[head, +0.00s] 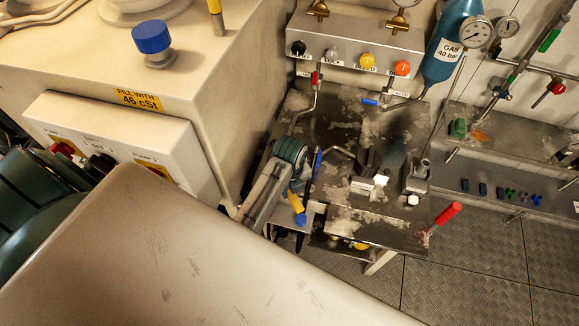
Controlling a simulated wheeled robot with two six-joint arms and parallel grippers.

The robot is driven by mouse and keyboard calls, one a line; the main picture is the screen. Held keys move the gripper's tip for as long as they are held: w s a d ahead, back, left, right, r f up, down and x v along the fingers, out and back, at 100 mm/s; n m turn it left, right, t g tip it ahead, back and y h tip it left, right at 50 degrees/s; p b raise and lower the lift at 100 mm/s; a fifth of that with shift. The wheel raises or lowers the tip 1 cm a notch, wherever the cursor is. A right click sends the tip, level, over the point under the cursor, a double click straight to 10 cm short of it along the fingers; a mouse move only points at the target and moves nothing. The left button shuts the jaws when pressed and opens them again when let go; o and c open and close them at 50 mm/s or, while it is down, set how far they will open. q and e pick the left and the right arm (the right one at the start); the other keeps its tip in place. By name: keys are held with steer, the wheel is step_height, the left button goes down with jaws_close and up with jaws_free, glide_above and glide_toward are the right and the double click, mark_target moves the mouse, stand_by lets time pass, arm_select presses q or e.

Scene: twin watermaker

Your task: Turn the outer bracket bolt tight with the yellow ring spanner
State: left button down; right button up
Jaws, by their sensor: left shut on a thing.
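My left gripper (289,186) is small in the head view, at the left edge of the dark worktop, beside a ribbed teal housing. It is shut on a yellow piece, which I take to be the yellow ring spanner (296,203). Only a short yellow length shows, with a blue part at its lower end. The spanner's ring cannot be made out. The outer bracket bolt cannot be picked out, so I cannot tell whether the ring is on it. My right gripper is not in view.
The stained dark worktop (345,222) carries a dark clamp-like fitting (368,161) and a grey block (417,180). A red handle (445,214) sticks out at its right edge. A valve panel (357,47) and blue gas bottle (455,40) stand behind. Floor is open at lower right.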

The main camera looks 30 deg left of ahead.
arm_select(q)
steer(key=shift+f, duration=1.85)
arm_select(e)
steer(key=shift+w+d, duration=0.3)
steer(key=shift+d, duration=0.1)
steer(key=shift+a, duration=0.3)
arm_select(q)
steer(key=shift+f+b, duration=0.45)
steer(key=shift+f, duration=0.8)
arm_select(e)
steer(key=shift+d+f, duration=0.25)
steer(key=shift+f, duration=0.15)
